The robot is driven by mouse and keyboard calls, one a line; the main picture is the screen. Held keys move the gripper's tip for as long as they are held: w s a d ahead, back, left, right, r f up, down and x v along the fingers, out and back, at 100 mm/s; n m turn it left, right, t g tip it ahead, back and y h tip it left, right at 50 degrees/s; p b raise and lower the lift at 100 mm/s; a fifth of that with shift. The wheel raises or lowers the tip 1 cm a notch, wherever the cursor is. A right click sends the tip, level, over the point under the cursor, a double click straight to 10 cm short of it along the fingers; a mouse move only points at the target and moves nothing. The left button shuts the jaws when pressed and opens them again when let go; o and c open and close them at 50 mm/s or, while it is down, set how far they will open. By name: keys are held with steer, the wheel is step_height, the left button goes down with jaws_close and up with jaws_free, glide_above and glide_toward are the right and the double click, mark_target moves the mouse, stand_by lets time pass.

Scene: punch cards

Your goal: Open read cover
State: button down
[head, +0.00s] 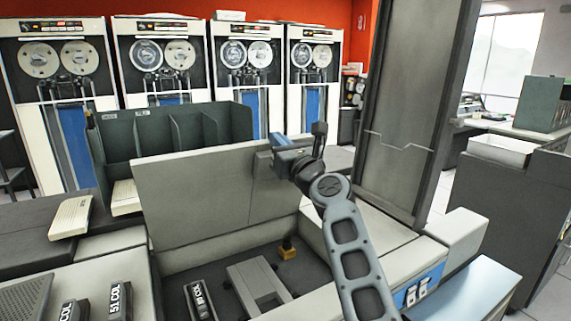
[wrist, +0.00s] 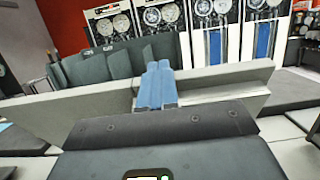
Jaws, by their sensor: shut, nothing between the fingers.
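A wide light-grey panel that looks like the read cover (head: 195,195) stands raised and tilted up over the machine bay in the head view. In the wrist view the panel (wrist: 90,105) crosses the middle as a tilted slab. My gripper (head: 281,146) is at the panel's upper right corner, its blue fingers shut and empty. In the wrist view the fingers (wrist: 156,85) overlap the panel's edge; I cannot tell whether they touch it.
A tall dark panel (head: 410,100) stands upright right of my arm. Card bins (head: 185,135) stand behind the cover. Tape cabinets (head: 160,60) line the back wall.

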steer(key=shift+x, duration=1.3)
steer(key=shift+r, duration=0.15)
